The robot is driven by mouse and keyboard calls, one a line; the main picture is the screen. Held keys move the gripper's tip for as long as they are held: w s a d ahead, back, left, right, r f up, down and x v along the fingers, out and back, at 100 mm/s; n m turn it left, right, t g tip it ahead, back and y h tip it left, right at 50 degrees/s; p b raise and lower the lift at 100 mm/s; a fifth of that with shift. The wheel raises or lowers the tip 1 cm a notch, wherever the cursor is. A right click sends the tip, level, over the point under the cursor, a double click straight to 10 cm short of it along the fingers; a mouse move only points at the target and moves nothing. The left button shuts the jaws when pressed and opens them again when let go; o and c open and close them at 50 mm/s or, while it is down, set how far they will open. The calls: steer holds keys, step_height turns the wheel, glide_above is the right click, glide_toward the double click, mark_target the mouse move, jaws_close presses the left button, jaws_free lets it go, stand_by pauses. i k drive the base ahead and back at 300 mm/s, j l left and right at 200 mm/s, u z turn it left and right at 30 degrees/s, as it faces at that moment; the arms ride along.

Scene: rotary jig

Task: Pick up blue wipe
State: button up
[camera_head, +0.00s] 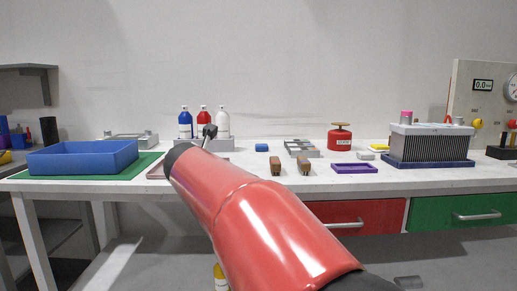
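A small blue block-like item (261,148), which looks like the blue wipe, lies on the white bench near the middle of the back. Nothing covers it. My arm reaches up from the bottom of the picture toward the bottles. My gripper (209,132) is at the end of the arm, to the left of the blue item and apart from it. The gripper is small and dark here, and I cannot tell whether its fingers are open or shut.
Blue, red and white bottles (203,122) stand behind my gripper. A blue bin (82,157) is at the left. Two brown blocks (275,166), a grey slotted block (300,149), a purple tray (354,168) and a red can (339,139) are right of the blue item.

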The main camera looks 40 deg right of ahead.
mark_target(260, 147)
steer(key=i+l, duration=0.15)
steer(key=l, duration=0.2)
steer(key=i+l, duration=0.15)
steer(key=l, duration=0.2)
steer(key=i+l, duration=0.15)
steer(key=l, duration=0.2)
steer(key=i+l, duration=0.15)
steer(key=l, duration=0.15)
steer(key=i+l, duration=0.15)
steer(key=l, duration=0.2)
